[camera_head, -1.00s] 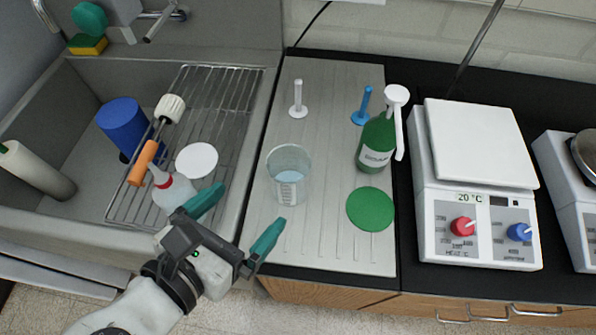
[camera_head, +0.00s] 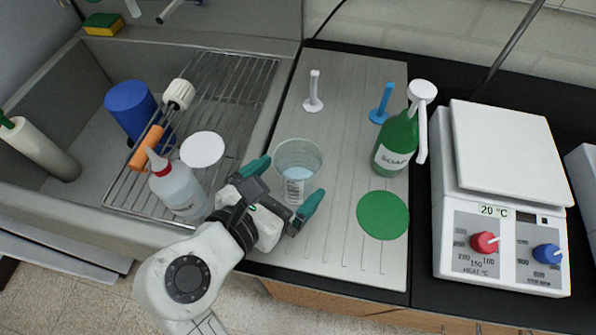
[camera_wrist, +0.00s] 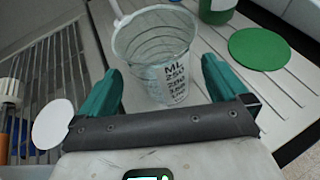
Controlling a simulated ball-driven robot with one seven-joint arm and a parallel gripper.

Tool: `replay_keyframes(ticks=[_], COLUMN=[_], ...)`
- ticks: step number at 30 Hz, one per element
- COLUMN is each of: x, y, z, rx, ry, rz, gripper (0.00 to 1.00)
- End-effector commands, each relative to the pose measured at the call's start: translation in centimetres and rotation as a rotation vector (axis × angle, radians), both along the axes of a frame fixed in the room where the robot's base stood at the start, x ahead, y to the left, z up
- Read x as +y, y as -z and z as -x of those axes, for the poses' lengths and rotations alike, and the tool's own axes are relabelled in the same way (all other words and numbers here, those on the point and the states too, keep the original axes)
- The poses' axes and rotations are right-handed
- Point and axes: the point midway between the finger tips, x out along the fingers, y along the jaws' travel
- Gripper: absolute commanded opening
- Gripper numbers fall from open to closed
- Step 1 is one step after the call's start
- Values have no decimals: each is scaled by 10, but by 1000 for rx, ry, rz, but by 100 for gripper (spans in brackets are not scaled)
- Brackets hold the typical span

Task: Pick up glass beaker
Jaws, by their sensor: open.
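The clear glass beaker (camera_head: 298,162) stands upright on the ribbed drainboard and holds some pale liquid. Its graduation marks face my gripper. My gripper (camera_head: 291,182) is open, with its green fingers at the near side of the beaker, one toward each side. In the wrist view the beaker (camera_wrist: 158,60) stands ahead, its lower part between the two open fingers (camera_wrist: 164,82). I cannot tell whether either finger touches the glass.
A green disc (camera_head: 383,215) and a green soap bottle (camera_head: 396,145) stand right of the beaker. A white peg (camera_head: 313,95) and a blue peg (camera_head: 381,105) are behind. A wash bottle (camera_head: 178,188) is to the left, on the sink rack (camera_head: 225,100). A hot plate (camera_head: 505,160) is far right.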

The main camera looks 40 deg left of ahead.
Motion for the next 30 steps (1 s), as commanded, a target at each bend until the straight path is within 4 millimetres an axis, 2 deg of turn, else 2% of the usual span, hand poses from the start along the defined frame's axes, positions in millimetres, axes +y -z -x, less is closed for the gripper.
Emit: replay_keyframes(ticks=[6,15,30], x=[2,3,3], y=[12,14,14], z=[-26,-31,-31], rx=[1,1,1], ry=[2,0,0], rz=[1,0,0], gripper=[100,100,53])
